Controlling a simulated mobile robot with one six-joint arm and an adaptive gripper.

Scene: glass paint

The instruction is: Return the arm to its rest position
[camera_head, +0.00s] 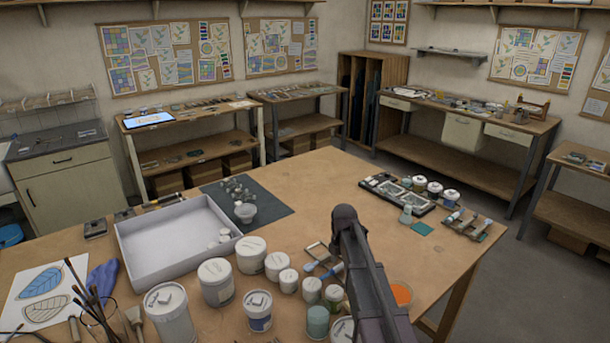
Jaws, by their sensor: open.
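One dark part of my arm (368,270) rises from the bottom edge, right of centre, and ends in a rounded dark top above the large wooden table (400,235). I cannot make out any gripper fingers, so where my gripper is and what is near it cannot be seen. The arm hides part of the table and some of the jars behind it.
White jars (215,280) crowd the front of the table, close left of my arm. An orange paint cup (401,294) is just right of it.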

